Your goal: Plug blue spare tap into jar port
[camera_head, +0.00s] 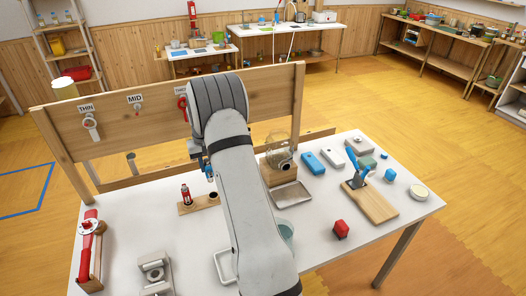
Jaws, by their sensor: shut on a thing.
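My gripper (204,160) is mostly hidden behind my own arm; only a dark edge of it shows at the arm's left side. A small blue piece (209,173), which looks like the blue spare tap, sits at the gripper, just above the wooden tap holder (187,208). My gripper is shut on it. A red tap (186,194) stands upright in the holder's left hole, and the right hole looks dark and empty. The clear glass jar (277,148) stands on a wooden block (270,176) to the right of my arm. A dark round port (286,164) shows low on it.
A metal tray (292,195) lies before the jar. A tall wooden panel (150,135) stands along the back. A red-handled tool (88,245) is at left.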

